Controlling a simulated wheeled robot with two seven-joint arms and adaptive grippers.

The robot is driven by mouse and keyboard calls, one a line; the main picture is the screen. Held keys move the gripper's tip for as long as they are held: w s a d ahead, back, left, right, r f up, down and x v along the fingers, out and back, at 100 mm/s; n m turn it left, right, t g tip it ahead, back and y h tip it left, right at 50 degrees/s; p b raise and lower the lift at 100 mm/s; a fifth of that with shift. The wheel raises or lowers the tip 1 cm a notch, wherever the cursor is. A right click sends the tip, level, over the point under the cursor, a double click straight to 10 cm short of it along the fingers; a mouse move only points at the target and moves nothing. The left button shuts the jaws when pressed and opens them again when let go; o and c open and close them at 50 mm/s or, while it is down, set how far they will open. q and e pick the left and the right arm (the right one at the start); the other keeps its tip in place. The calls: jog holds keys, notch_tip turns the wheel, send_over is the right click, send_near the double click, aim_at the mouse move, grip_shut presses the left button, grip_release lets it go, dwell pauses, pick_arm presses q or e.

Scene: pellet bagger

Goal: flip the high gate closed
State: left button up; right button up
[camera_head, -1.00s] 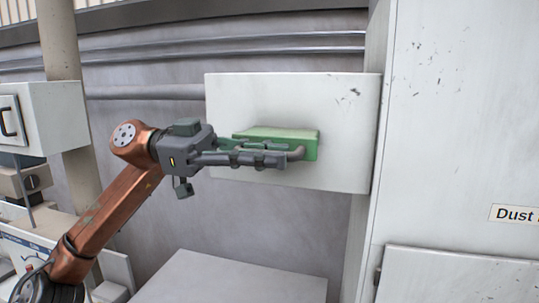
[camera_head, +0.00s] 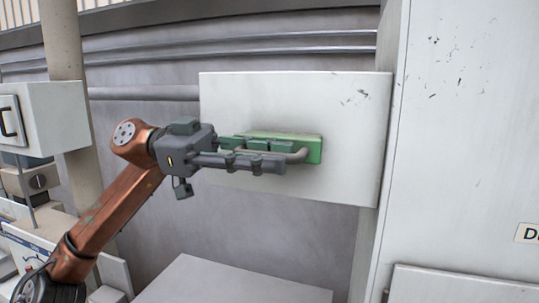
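The gate shows as a green block (camera_head: 314,150) on a white panel (camera_head: 350,110), with a grey-brown curved handle (camera_head: 298,156) in front of its right part. My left gripper (camera_head: 265,156) reaches in from the left, its fingers pointing right across the green block's front. The dark near finger lies before the block and a greenish far finger lies close to the block's face. The fingers are apart, and the curved handle's end shows just right of the fingertips. Whether they touch the handle I cannot tell. My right gripper is not in view.
A tall white cabinet (camera_head: 460,120) with a partly cut-off label stands at the right. A white box with a dark handle (camera_head: 45,118) is at the left by a beige post (camera_head: 62,50). A flat pale surface (camera_head: 230,284) lies below.

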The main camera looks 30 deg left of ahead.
pick_arm(q)
jog(key=shift+o, duration=0.3)
jog(key=shift+w+f, duration=0.15)
jog(key=shift+w, duration=0.35)
jog(key=shift+s+a, duration=0.1)
jog(key=shift+a, duration=0.4)
jog(key=v, duration=1.1)
jog(key=shift+w, duration=0.2)
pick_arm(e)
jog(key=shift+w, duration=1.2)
pick_arm(q)
jog(key=shift+a, duration=0.1)
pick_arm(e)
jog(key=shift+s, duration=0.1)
